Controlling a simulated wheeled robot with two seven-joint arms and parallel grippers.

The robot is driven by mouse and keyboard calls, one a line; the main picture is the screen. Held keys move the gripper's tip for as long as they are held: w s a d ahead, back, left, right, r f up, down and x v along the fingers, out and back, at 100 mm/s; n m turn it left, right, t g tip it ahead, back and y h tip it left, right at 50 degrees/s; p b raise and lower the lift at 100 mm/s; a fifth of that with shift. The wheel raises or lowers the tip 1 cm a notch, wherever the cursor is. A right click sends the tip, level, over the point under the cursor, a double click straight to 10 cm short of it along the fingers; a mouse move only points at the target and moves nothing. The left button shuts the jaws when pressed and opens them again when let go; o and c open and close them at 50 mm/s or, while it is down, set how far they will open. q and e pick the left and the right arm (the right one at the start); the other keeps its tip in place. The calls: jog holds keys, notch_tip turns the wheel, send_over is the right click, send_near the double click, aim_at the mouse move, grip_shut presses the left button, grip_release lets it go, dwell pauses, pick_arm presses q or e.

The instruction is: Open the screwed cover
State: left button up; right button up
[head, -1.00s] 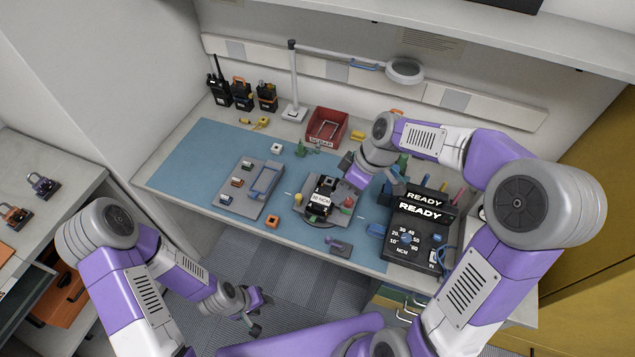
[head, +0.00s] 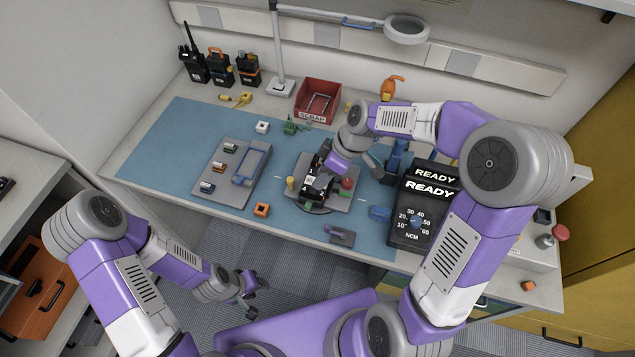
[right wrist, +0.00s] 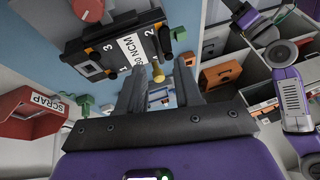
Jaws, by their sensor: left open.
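A black device with a white label (head: 318,190) sits on a grey fixture plate (head: 304,170) on the blue mat. In the right wrist view this device (right wrist: 115,47) shows a "30 NCM" label and numbered corners. My right gripper (right wrist: 160,66) is open, its two fingertips close to the device's edge, with a gap between them. Whether they touch it cannot be told. In the head view the right gripper's fingers are largely hidden by its own wrist. My left gripper (head: 248,287) is open and empty, low in front of the bench, away from the device.
A black box reading "READY" (head: 425,212) with an NCM dial stands right of the device. A grey tray (head: 235,150) with small parts lies left. A red SCRAP bin (head: 318,97), radios (head: 220,68) and a magnifier lamp (head: 405,28) are behind. The mat's left part is clear.

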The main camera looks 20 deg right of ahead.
aim_at(318, 193)
jog(key=shift+x, duration=1.75)
grip_shut()
